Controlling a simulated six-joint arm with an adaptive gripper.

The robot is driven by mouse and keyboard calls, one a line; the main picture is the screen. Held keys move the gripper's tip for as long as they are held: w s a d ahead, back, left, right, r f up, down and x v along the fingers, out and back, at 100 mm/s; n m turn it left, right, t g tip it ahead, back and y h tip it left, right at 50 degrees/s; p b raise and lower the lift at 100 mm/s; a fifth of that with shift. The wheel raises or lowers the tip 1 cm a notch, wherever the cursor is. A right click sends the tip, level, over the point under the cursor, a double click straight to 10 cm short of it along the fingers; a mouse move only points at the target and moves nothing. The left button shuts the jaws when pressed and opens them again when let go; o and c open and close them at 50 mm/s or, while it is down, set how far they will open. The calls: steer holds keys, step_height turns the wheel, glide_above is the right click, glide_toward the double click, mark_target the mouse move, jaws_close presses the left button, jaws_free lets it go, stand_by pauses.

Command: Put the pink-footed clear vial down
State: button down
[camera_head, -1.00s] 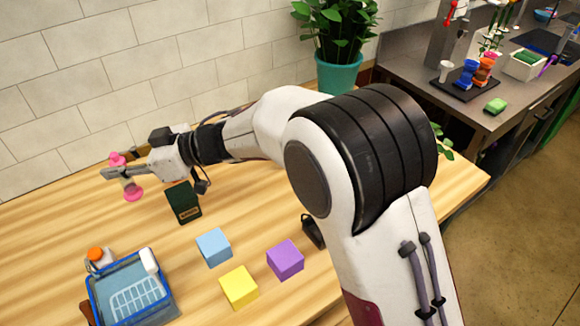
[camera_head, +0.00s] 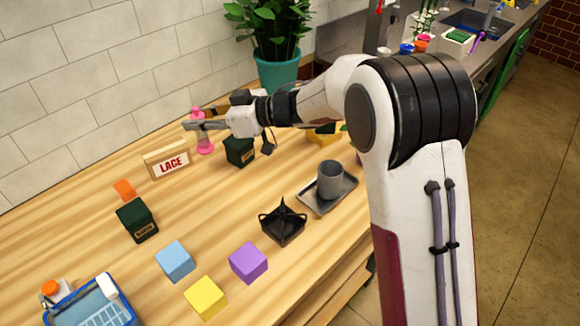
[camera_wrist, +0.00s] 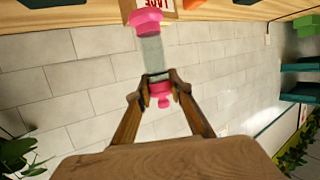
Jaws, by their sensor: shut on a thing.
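The vial (camera_head: 206,135) has a clear body, a pink foot and a pink top. It stands about upright in my gripper, near the wall behind the table. My gripper (camera_head: 190,126) is shut on it at its upper part. In the wrist view the fingers (camera_wrist: 158,79) close around the vial just by its pink top, and the pink foot (camera_wrist: 146,19) points toward the table edge at the picture's top. I cannot tell whether the foot touches the table.
A LACE sign (camera_head: 168,161) stands left of the vial, and a dark green box (camera_head: 239,152) close right of it. Another dark box (camera_head: 137,220), an orange piece (camera_head: 124,189), cubes (camera_head: 248,262), a black holder (camera_head: 283,223) and a tray with a grey cup (camera_head: 330,181) lie nearer.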

steer(key=w+d+m+t, duration=0.1)
steer(key=w+d, duration=0.1)
steer(key=d, duration=0.8)
steer(key=w+d+t, duration=0.1)
steer(key=w+d, duration=0.1)
steer(key=d, duration=0.9)
steer(key=shift+d+m+h, duration=0.15)
steer(key=shift+m+h, duration=0.15)
steer(key=shift+m, duration=0.1)
step_height(320, 180, down, 6)
steer(key=shift+f, duration=0.15)
steer(key=shift+f, duration=1.8)
steer(key=shift+f, duration=0.15)
